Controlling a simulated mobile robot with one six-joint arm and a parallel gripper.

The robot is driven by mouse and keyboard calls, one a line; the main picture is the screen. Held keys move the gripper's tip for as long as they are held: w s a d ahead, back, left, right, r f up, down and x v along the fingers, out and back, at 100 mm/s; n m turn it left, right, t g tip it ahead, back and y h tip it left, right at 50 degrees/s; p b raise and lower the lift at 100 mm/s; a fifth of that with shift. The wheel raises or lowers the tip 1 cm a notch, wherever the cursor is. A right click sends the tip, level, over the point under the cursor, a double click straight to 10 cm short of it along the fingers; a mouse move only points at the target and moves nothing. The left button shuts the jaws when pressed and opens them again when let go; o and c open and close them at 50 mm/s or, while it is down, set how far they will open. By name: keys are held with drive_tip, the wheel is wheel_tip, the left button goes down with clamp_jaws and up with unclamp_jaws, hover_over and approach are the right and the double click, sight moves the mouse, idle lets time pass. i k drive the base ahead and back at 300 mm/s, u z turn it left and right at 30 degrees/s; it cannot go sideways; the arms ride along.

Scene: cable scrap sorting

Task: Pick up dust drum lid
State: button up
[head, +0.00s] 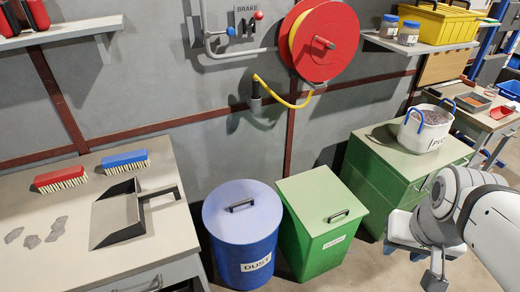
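The dust drum (242,262) is a blue round bin with a white DUST label, standing on the floor at the centre. Its blue lid (232,220) lies flat on top, with a dark bar handle (239,204) near the back. My arm comes in from the right edge. At its lower end a small grey part, probably my gripper (435,280), shows at the bottom of the picture, well to the right of the drum and apart from it. I cannot make out its fingers or whether they are open.
A green lidded bin (318,240) stands close against the drum's right side. A workbench (60,225) with two brushes, a dustpan (122,215) and grey scraps is at left. A green cabinet (375,185) bears a white bucket (424,130). A red hose reel (326,42) hangs on the wall above.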

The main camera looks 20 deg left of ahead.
sight(237, 213)
drive_tip(key=u, duration=0.7)
drive_tip(key=i, duration=1)
drive_tip(key=u, duration=0.7)
drive_tip(key=k, duration=0.75)
drive_tip(key=u, duration=0.15)
drive_tip(key=i, duration=0.8)
drive_tip(key=z, duration=0.1)
